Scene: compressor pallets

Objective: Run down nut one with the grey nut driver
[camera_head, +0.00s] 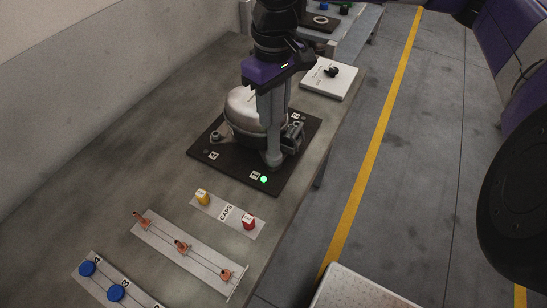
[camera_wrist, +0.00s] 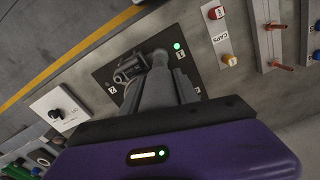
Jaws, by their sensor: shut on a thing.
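My gripper (camera_head: 272,112) points down over the dark pallet (camera_head: 228,165) and is shut on the grey nut driver (camera_head: 273,158). In the wrist view, my gripper (camera_wrist: 160,92) covers much of the driver, and the driver's round end (camera_wrist: 160,57) shows beyond the fingers. The driver stands about upright at the pallet's near right corner, beside a numbered label and a lit green light (camera_head: 263,179). Nut one is hidden beneath the driver; I cannot tell how deeply the driver sits on it. The silver compressor (camera_head: 240,105) is just left of my gripper.
A grey bracket-like fitting (camera_head: 293,135) is close right of the driver. A white board with a black knob (camera_head: 331,72) is behind right.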

